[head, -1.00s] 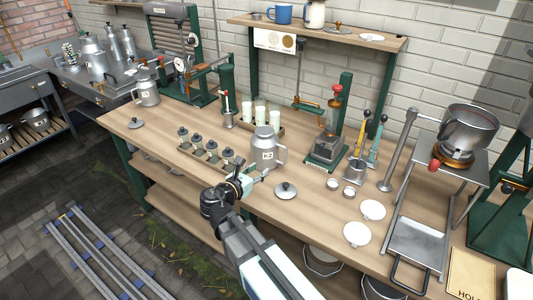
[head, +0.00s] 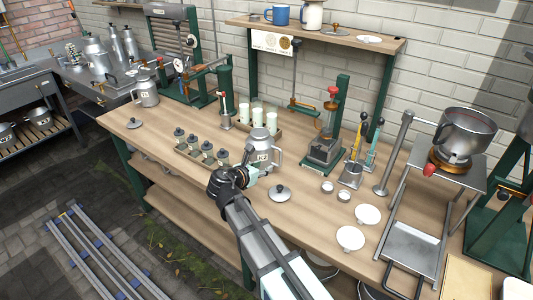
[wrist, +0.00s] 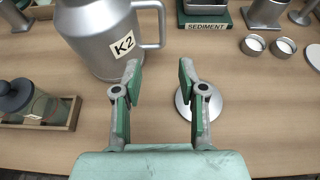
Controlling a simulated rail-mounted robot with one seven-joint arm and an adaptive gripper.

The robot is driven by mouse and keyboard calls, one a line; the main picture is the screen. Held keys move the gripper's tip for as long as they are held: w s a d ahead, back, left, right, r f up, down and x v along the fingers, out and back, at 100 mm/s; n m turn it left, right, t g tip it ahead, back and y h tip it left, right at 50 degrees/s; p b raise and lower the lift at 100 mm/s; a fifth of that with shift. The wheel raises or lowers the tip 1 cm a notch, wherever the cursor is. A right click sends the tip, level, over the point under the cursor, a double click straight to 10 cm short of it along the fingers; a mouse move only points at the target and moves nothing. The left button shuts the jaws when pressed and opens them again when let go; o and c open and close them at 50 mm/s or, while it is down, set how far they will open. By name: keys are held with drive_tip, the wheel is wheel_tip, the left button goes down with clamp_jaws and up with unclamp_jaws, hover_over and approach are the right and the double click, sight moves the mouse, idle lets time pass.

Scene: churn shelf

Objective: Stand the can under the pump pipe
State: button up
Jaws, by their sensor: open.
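A grey metal can (head: 262,158) labelled K2 stands upright on the wooden bench. In the wrist view the can (wrist: 98,40) is just beyond my fingers at the left, its handle (wrist: 152,25) pointing right. My gripper (head: 252,178) is low over the bench, in front of the can. In the wrist view its green-padded fingers (wrist: 160,85) are apart with nothing between them, close to the handle but not around it. A second grey can (head: 145,92) stands at the bench's far left. I cannot tell for sure which pipe is the pump pipe; a grey upright pipe (head: 394,155) stands at right.
A round lid (head: 280,193) lies right of my gripper; its knob is partly hidden by a finger in the wrist view. A wooden rack of small jars (head: 203,152) is at left. A SEDIMENT stand (head: 324,152) and small dishes (head: 344,196) are beyond, right.

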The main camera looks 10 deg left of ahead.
sight(280, 160)
drive_tip(key=p+x, duration=0.1)
drive_tip(key=x, duration=0.6)
drive_tip(key=shift+w+d, duration=0.2)
drive_tip(key=shift+w, duration=0.1)
drive_tip(key=shift+r+p+x, duration=0.1)
drive_tip(key=shift+p+x, duration=0.5)
drive_tip(key=shift+x, duration=0.6)
drive_tip(key=shift+r+p+x, duration=0.15)
drive_tip(key=shift+p+x, duration=0.4)
drive_tip(key=shift+x, duration=0.65)
drive_tip(key=shift+w+d+f, duration=0.2)
drive_tip(key=shift+d, duration=0.1)
clamp_jaws()
drive_tip(key=shift+r, duration=0.1)
